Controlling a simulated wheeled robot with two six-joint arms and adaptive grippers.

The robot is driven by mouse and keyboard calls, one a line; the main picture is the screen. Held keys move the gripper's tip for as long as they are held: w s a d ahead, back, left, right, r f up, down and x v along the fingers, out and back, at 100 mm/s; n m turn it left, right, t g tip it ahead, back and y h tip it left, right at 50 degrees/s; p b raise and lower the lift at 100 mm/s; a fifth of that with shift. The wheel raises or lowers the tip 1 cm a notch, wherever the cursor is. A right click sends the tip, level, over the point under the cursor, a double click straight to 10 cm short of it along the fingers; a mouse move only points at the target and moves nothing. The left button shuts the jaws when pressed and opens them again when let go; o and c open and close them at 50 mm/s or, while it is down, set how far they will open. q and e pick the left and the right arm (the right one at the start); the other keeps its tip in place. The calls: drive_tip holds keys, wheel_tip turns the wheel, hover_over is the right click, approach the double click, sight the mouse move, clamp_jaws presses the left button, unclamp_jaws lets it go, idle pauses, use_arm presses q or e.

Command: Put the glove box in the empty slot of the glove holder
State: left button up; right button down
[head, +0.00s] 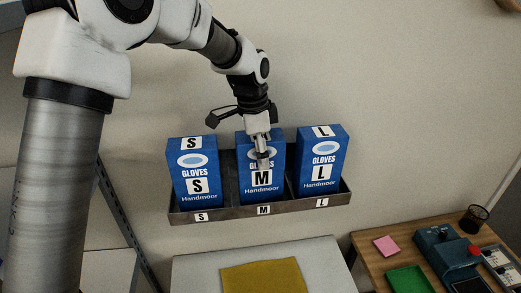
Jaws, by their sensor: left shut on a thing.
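The grey glove holder (233,212) is on the wall, with S, M and L labels along its front lip. The blue M glove box (262,191) stands upright in the middle slot, between the S box (193,175) and the L box (320,163). Its lower edge meets the front lip; whether it rests on the slot floor I cannot tell. My left gripper (263,158) reaches down from above and is shut on the M box at its upper front, covering part of its print. My right gripper is not in view.
Below the holder is a pale surface with a mustard cloth (263,277). At lower right a wooden table (385,262) holds a pink pad (386,245), a green tray (409,280), a teal device (447,252) and a dark mesh cup (474,218).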

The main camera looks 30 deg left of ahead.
use_arm(q)
drive_tip(key=shift+s+d, duration=0.25)
drive_tip(key=shift+s, duration=0.15)
drive_tip(key=o, duration=1.3)
drive_tip(key=shift+o, duration=0.9)
drive_tip(key=shift+w+a+f, duration=0.1)
drive_tip(key=shift+w, duration=0.1)
drive_tip(key=shift+w+a, duration=0.1)
